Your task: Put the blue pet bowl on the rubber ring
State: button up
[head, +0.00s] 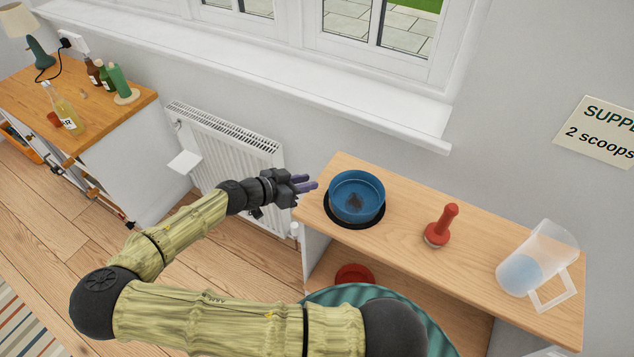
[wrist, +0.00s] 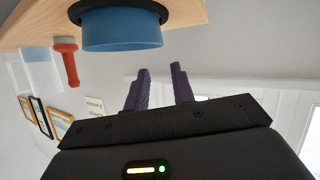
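The blue pet bowl (head: 357,197) stands upright on the black rubber ring (head: 345,223) at the left end of the wooden shelf top. The ring's dark edge shows around the bowl's base. A dark patch marks the bowl's inside floor. In the wrist view the bowl (wrist: 122,32) appears upside down, with the dark ring (wrist: 78,12) against the board. My gripper (head: 312,185) is just left of the bowl, apart from it. Its two purple fingers (wrist: 160,83) are spread with nothing between them.
On the same shelf top (head: 405,262), a red-handled plunger-like tool (head: 441,227) stands right of the bowl, and a clear jug (head: 538,262) is farther right. A red bowl (head: 354,273) is on the lower level. A radiator (head: 228,140) and window sill (head: 300,85) lie behind.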

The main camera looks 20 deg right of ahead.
jog(key=shift+a+r, duration=0.2)
jog(key=shift+a, duration=0.2)
jog(key=s+d+f+g+y, duration=0.1)
jog(key=s+d+f+n+g+y, duration=0.1)
jog(key=s, duration=0.1)
jog(key=s+d+f+g+y, duration=0.1)
jog(key=s+f, duration=0.1)
jog(key=shift+s, duration=0.2)
jog(key=s+a+n+g+y, duration=0.2)
jog(key=s+n+y, duration=0.1)
jog(key=s+y, duration=0.15)
jog(key=s+a+r+n+t+y, duration=0.2)
jog(key=r+n, duration=0.3)
jog(key=r, duration=0.2)
jog(key=s+a+r+n+t+y, duration=0.1)
jog(key=s+r+n+t+y, duration=0.1)
jog(key=r, duration=0.5)
jog(key=n+y, duration=0.1)
jog(key=n, duration=0.1)
jog(key=shift+a+r+n+t+y, duration=0.15)
jog(key=shift+a+n+t+y, duration=0.2)
jog(key=shift+n+t, duration=0.05)
